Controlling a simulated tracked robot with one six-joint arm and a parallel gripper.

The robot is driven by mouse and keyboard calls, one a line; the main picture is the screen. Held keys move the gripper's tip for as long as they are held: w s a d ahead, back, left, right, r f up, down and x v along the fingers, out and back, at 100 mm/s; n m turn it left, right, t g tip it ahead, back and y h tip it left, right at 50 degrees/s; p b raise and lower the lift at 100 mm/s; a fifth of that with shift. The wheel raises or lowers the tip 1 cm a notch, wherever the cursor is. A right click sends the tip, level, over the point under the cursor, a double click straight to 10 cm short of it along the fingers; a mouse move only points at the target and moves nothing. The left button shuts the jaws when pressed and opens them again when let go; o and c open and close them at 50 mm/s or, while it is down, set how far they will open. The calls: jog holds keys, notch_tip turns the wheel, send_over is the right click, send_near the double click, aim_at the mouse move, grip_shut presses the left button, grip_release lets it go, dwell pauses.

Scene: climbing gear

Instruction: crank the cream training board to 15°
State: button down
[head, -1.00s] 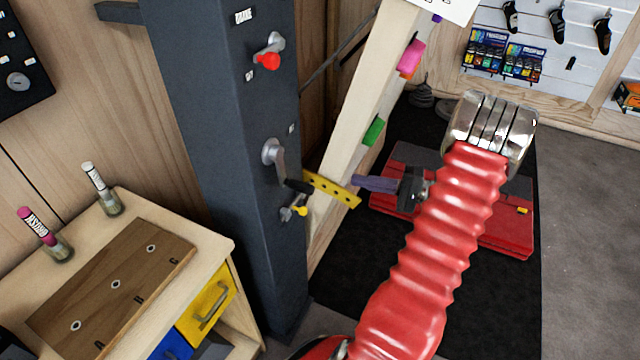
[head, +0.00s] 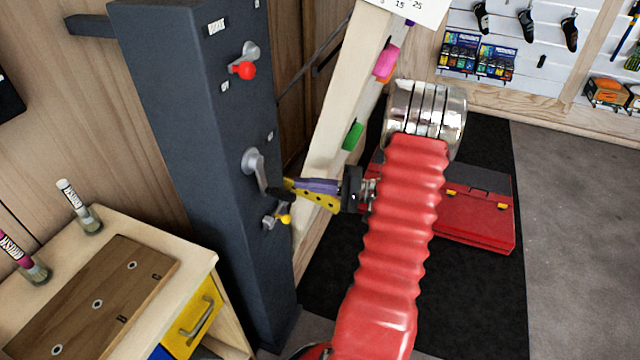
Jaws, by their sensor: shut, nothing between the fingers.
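The cream training board (head: 338,125) leans at a tilt behind the grey post, with pink and green holds on its face. A white card (head: 418,8) at the top edge shows 15 and 25; no pointer is visible there. On the post (head: 205,150) is a grey crank (head: 254,165) with a dark handle (head: 279,195) hanging down right. Below it is a small lever with a yellow knob (head: 285,219). My gripper (head: 291,184) has its purple fingers shut and empty, tips close beside the crank handle; I cannot tell whether they touch.
A yellow perforated strip (head: 322,203) sticks out just below my fingers. Higher on the post is another crank with a red knob (head: 247,71). A wooden cabinet (head: 195,250) stands at left. A red case (head: 480,220) lies on the black mat (head: 470,285) at right.

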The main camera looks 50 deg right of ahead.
jog(key=shift+s+a+r, duration=0.1)
jog(key=shift+s+a, duration=0.2)
jog(key=shift+a, duration=0.45)
jog(key=shift+s+a, duration=0.25)
jog(key=shift+a, duration=0.45)
